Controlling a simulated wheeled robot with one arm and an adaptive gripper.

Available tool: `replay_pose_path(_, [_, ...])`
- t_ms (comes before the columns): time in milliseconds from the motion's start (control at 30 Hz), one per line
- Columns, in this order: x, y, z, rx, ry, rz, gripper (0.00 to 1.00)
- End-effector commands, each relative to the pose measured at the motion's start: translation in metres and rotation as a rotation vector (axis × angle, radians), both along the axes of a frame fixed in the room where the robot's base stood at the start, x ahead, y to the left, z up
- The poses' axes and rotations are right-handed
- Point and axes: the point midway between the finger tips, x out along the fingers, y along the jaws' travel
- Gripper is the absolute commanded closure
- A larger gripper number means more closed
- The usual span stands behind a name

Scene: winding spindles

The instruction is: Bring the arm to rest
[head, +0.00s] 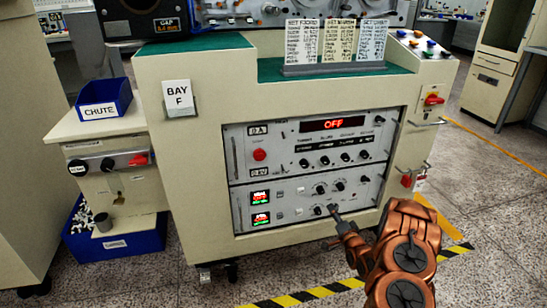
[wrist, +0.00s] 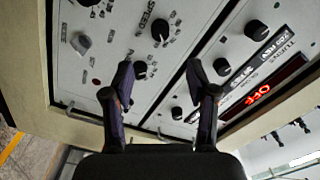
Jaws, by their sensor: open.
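My copper-coloured arm (head: 404,262) reaches up from the lower right of the head view. My gripper (head: 338,216) is at its end, in front of the lower right of the grey control panel (head: 240,165). In the wrist view my gripper (wrist: 162,85) has its two dark fingers apart with nothing between them. Behind the fingers lies the panel face, with a knob marked SPEED (wrist: 160,30) and other black knobs. I cannot tell whether a fingertip touches the panel or a knob.
The panel's red display (head: 333,124) reads OFF. The cream cabinet (head: 195,215) fills the middle, with handles and a red switch (head: 407,181) on its right side. Blue CHUTE bin (head: 100,110) and another blue bin (head: 125,243) stand left. Open floor (head: 497,215) lies right.

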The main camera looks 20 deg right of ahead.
Motion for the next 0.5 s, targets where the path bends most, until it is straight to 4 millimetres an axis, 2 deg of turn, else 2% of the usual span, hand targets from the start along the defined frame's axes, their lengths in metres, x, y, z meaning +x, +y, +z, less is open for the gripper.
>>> replay_pose_path(133, [0.002,0.001,0.005,-0.007,0.010,0.002,0.42])
replay_pose_path(267, [0.011,0.005,0.024,-0.047,0.059,0.008,0.42])
replay_pose_path(500, [0.030,0.020,0.080,-0.181,0.237,0.028,0.42])
